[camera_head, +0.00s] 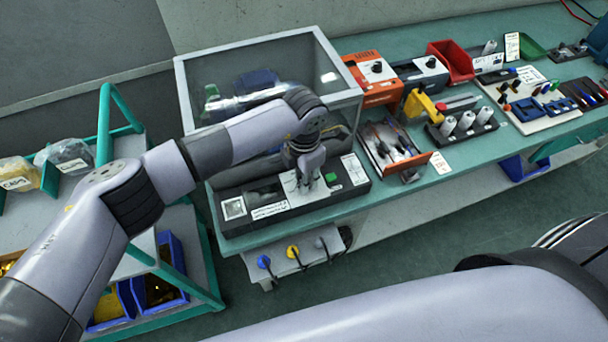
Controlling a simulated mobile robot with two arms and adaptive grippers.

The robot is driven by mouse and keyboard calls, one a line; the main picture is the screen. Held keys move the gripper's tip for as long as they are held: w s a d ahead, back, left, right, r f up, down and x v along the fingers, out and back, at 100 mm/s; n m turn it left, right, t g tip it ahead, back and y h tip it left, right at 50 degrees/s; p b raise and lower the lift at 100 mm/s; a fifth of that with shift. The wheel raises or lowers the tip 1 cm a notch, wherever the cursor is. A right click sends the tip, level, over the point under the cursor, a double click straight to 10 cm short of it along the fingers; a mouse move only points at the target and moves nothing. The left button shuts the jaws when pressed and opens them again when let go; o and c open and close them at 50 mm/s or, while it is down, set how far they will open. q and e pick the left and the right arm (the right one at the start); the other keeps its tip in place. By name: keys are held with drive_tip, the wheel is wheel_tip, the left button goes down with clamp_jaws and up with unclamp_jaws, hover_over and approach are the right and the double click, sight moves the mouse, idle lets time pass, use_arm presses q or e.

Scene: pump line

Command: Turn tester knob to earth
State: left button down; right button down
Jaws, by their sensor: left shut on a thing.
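The tester console (300,215) is a black panel along the front of a clear-covered case. It bears a white faceplate, a small square display (234,208) at its left and a green button (331,177) at its right. My left gripper (304,184) points down onto the white faceplate, just left of the green button, and is shut on the tester knob. The fingers hide the knob, so I cannot read its position. My right gripper is not in view; part of my arm shows at the lower right.
The clear case (345,75) behind the console holds a pump. To its right stand an orange box (380,92), a red bin (450,62) and a tray of screwdrivers (385,142). Coloured plugs (292,252) hang below. A trolley (205,262) stands at left.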

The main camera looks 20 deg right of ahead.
use_arm(q)
drive_tip(key=shift+f+b, duration=0.1)
drive_tip(key=shift+b, duration=0.4)
drive_tip(key=m+b, duration=0.5)
drive_tip(key=b, duration=0.4)
drive_tip(key=shift+w+f+m, duration=0.1)
drive_tip(key=shift+f+m, duration=0.05)
drive_tip(key=shift+m, duration=0.25)
drive_tip(key=shift+r+m+b, duration=0.25)
drive_tip(key=shift+m+b, duration=0.85)
drive_tip(key=shift+b, duration=0.25)
drive_tip(key=c, duration=1.4)
unclamp_jaws()
